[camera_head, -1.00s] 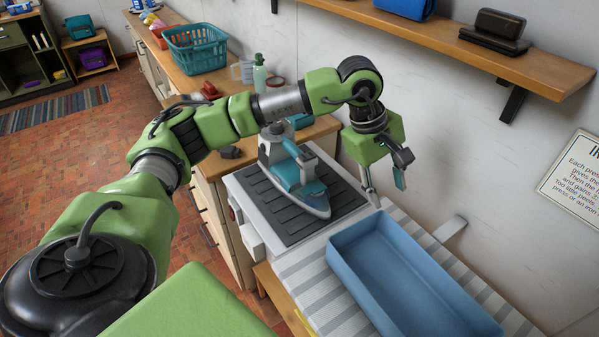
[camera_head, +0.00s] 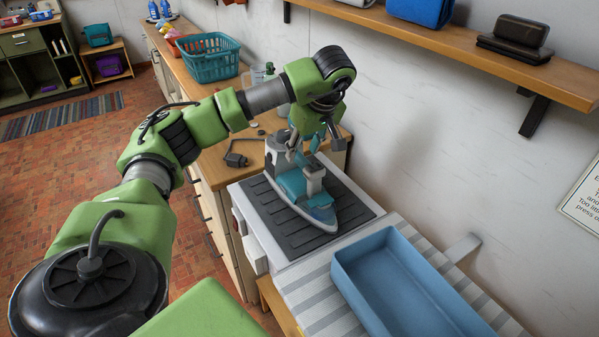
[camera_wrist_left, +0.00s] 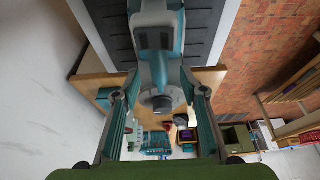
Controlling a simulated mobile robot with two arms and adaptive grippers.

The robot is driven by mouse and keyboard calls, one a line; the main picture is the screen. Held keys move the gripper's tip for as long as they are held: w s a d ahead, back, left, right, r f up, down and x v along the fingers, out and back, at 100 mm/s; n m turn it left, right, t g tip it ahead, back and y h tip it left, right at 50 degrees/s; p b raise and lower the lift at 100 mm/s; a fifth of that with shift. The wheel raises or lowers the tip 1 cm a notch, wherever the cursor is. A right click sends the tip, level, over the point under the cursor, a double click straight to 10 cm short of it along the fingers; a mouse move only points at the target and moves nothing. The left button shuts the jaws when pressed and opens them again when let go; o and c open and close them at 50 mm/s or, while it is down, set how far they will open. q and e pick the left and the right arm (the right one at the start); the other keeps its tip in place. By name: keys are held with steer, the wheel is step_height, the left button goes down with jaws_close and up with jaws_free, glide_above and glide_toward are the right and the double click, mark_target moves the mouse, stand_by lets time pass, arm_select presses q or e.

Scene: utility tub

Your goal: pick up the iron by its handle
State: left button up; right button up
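The teal and grey iron (camera_head: 292,184) stands on the dark ribbed pad (camera_head: 270,210) of a white-edged unit. My left gripper (camera_head: 304,152) is over the rear part of the iron, pointing down, and hides part of its handle. In the left wrist view, the iron (camera_wrist_left: 158,40) reaches from the top of the picture down between the two spread fingers (camera_wrist_left: 158,82). There is a gap on both sides, so the fingers are open; I cannot tell whether either touches the iron. My right gripper is not in view.
A blue tray (camera_head: 400,300) lies on the striped cloth (camera_head: 320,295) at the front right. A teal basket (camera_head: 210,58) stands on the wooden counter at the back. A wall shelf (camera_head: 450,52) runs above on the right.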

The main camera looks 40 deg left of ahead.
mark_target(301, 155)
arm_select(q)
steer(key=shift+a+f+p, duration=0.25)
steer(key=shift+f+p, duration=0.05)
steer(key=shift+f, duration=0.2)
steer(key=p+x, duration=0.1)
steer(key=x, duration=0.2)
steer(key=shift+w+a+f, duration=0.15)
steer(key=shift+f, duration=0.15)
steer(key=shift+a+f, duration=0.15)
steer(key=shift+f, duration=0.2)
jaws_close()
steer(key=shift+w+r, duration=0.15)
